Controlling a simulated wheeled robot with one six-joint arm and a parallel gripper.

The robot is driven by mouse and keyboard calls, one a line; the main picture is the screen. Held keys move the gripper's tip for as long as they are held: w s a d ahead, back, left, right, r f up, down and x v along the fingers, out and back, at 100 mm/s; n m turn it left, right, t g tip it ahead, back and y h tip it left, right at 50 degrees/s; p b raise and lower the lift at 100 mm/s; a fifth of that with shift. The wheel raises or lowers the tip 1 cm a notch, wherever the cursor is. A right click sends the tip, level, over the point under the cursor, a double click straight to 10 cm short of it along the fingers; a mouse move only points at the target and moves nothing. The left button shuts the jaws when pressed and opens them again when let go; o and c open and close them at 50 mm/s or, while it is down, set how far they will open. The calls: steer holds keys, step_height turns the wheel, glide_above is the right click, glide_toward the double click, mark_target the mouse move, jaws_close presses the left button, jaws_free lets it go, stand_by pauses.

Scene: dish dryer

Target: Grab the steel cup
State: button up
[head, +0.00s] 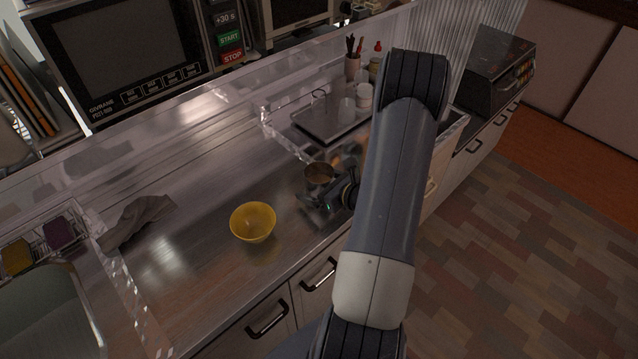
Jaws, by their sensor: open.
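A small steel cup (318,174) with a round open top stands on the metal counter (190,190), near the middle of the head view. My gripper (314,202) is low over the counter just below the cup in the picture. It is open. The gripper is small and dark here, so I cannot tell whether its fingers touch the cup or stand apart from it. My arm comes down from the right and hides the counter to the right of the gripper.
A yellow bowl (253,222) stands left of the gripper near the front edge. A grey cloth (137,221) lies farther left, by the sink. A tray (322,128) with cups and a utensil holder (352,66) is behind. The counter between cloth and bowl is clear.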

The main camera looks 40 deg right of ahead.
steer(key=shift+c, duration=0.5)
steer(key=c, duration=1.2)
steer(key=shift+r, duration=0.25)
